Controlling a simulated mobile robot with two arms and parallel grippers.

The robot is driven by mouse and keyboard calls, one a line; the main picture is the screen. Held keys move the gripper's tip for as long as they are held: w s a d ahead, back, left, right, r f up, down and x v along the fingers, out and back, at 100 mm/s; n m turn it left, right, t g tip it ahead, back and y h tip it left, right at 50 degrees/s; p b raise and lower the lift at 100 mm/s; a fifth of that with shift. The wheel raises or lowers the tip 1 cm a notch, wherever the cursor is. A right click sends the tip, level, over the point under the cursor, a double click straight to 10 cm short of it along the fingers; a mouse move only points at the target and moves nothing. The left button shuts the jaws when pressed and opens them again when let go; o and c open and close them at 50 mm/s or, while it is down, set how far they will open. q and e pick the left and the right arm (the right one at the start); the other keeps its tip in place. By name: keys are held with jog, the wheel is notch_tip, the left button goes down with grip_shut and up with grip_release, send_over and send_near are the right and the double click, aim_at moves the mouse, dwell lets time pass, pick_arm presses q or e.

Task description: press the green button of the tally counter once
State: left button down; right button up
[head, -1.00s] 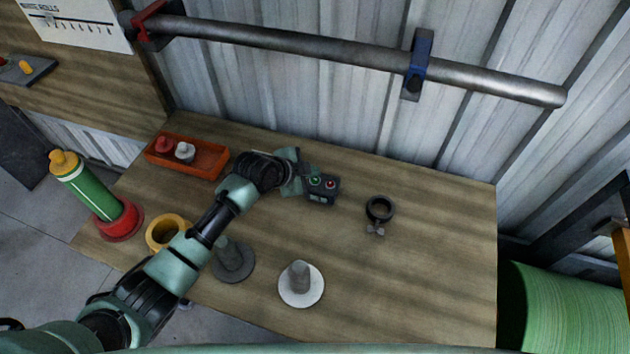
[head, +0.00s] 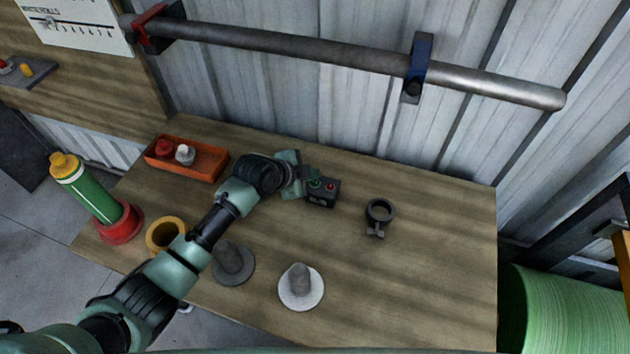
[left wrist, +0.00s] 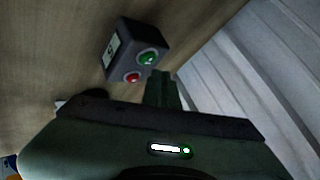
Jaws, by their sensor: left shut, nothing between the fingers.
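The tally counter (head: 320,198) is a small dark box on the wooden table, with a green button (head: 315,183) and a red button (head: 331,187) on top. In the left wrist view the counter (left wrist: 122,43) shows its pale display, the green button (left wrist: 148,57) and the red button (left wrist: 132,77). My left gripper (head: 309,173) is shut and empty, beside the green button at the counter's back left. Its fingertips (left wrist: 162,75) show close to the green button in the wrist view. I cannot tell whether they touch it. My right gripper is not in view.
An orange tray (head: 205,172) with small knobs stands at the back left. A dark ring clamp (head: 380,210) lies right of the counter. A yellow ring (head: 165,233), a grey-based peg (head: 233,264) and a white-based peg (head: 301,288) stand in front. A metal bar (head: 300,46) runs along the wall.

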aim_at(312, 184)
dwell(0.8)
pick_arm(q)
jog(key=shift+f+b, duration=0.3)
jog(key=shift+f, duration=0.15)
jog(key=shift+f+b, duration=0.3)
jog(key=shift+f, duration=0.15)
dwell(0.6)
jog(key=shift+r, duration=0.15)
jog(key=shift+r+p, duration=0.75)
notch_tip(312, 184, up, 5)
jog(key=p, duration=0.4)
dwell(0.4)
